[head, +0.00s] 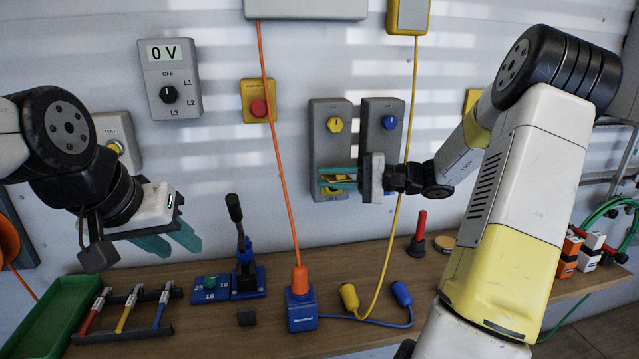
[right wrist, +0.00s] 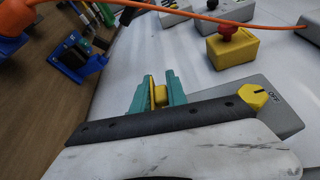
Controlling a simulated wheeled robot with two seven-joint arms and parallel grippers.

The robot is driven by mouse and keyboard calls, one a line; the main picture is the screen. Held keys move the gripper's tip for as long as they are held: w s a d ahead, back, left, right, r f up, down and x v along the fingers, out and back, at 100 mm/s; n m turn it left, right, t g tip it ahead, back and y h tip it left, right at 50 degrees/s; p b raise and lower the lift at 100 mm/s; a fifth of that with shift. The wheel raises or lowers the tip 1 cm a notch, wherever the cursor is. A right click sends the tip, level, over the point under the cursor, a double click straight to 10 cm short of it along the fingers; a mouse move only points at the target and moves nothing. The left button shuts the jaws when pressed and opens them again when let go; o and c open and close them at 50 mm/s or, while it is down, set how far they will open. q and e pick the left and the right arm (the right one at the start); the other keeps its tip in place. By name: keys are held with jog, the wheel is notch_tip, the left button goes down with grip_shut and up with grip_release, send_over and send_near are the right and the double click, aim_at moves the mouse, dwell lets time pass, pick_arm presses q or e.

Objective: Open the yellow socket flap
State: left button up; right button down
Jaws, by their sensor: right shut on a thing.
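The yellow socket flap (head: 334,191) is low on the left grey switched socket box (head: 318,150), below its yellow knob (head: 335,125). My right gripper (head: 338,178) is in front of it with teal fingers, hiding part of it. In the right wrist view a yellow piece of the flap (right wrist: 160,95) sits between the teal fingers, and the gripper is shut on it. How far the flap is swung out I cannot tell. The yellow knob also shows in the right wrist view (right wrist: 252,97), by the word OFF. My left gripper (head: 170,240) is open and empty above the bench's left side.
A second grey box with a blue knob (head: 389,122) stands close right. An orange cable (head: 276,150) hangs left of the boxes, and a yellow cable (head: 408,120) hangs to the right. A red emergency button (head: 258,107) is on the wall. Plugs and a lever press (head: 245,270) are on the bench.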

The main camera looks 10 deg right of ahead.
aim_at(328, 177)
jog(key=r+m, duration=0.1)
jog(key=w+r+m+g+h, duration=0.1)
jog(key=m, duration=0.1)
jog(key=shift+w+m, duration=0.1)
jog(key=shift+m, duration=0.2)
jog(key=shift+w+r+m+g+h, duration=0.3)
jog(key=shift+w+m+g+h, duration=0.15)
jog(key=shift+m, duration=0.4)
jog(key=shift+w+r+m+g+h, duration=0.3)
jog(key=shift+m+g, duration=0.25)
jog(key=shift+m, duration=0.3)
jog(key=shift+w, duration=0.1)
jog(key=c, duration=1.4)
grip_release()
jog(key=shift+f, duration=0.1)
jog(key=shift+f, duration=0.1)
